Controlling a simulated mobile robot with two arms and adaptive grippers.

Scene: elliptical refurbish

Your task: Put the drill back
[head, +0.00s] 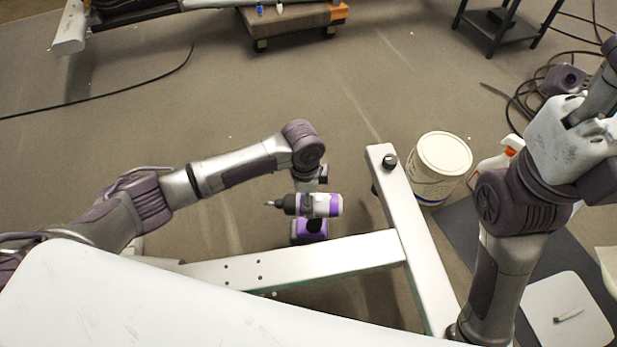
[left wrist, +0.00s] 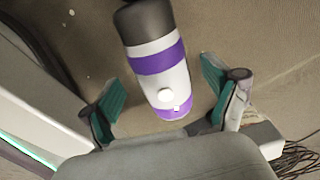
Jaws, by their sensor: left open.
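The drill (head: 322,206) is white and purple with a dark chuck. In the head view it lies with its chuck to the left and its purple battery base (head: 311,230) below, just behind the white beam. In the left wrist view the drill body (left wrist: 160,68) extends from the top down between the fingers. My left gripper (left wrist: 165,95) is open, with teal finger pads on either side of the drill and visible gaps to both. In the head view my left wrist is right above the drill. What the drill rests on is hidden. My right gripper is outside the frame.
A white metal beam frame (head: 300,262) runs in front of the drill, with an arm (head: 405,220) at its right. A white bucket (head: 441,165) and a spray bottle (head: 497,168) stand at the right. A wheeled cart (head: 295,28) is at the back. The floor between is mostly clear.

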